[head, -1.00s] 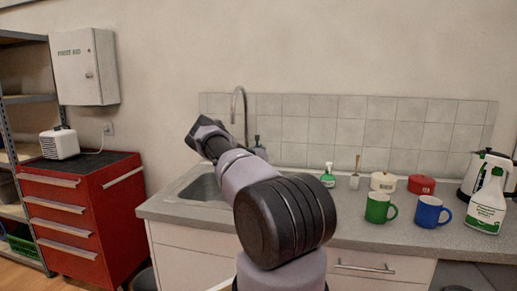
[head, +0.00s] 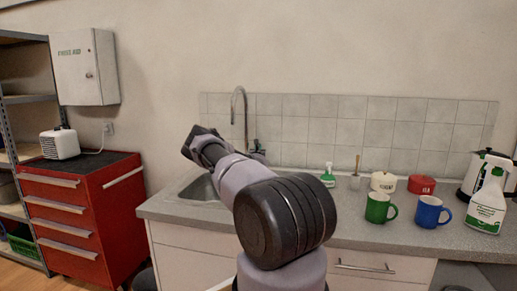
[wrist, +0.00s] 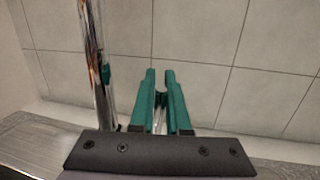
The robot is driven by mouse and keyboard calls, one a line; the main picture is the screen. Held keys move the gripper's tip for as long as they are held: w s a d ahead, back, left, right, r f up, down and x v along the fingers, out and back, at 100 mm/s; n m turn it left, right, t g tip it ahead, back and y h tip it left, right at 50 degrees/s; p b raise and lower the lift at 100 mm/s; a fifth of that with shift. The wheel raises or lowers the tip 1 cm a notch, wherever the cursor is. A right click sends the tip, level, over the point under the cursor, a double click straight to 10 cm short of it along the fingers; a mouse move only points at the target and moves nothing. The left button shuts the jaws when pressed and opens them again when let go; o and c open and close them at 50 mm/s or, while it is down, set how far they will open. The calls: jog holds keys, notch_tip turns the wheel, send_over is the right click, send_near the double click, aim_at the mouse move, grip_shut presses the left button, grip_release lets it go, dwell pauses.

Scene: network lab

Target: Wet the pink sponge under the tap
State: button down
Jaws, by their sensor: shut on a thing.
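The chrome tap (head: 238,105) rises with a curved spout behind the sink (head: 203,187). Its shiny column (wrist: 95,60) is close on the left in the wrist view. My gripper (wrist: 160,75) has green fingers, just right of that column. They are shut on a small dark and chrome piece (wrist: 160,118) that looks like the tap's lever. In the head view my arm covers part of the sink and most of my gripper. The pink sponge is not visible in any view; much of the basin is hidden. I cannot make out any water running.
A red drawer cabinet (head: 85,205) stands left of the counter.

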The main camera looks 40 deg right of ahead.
jog(key=c, duration=0.9)
grip_release()
jog(key=shift+s+a, duration=0.1)
jog(key=v, duration=1)
jog(key=shift+s+a, duration=0.15)
jog(key=shift+s, duration=0.15)
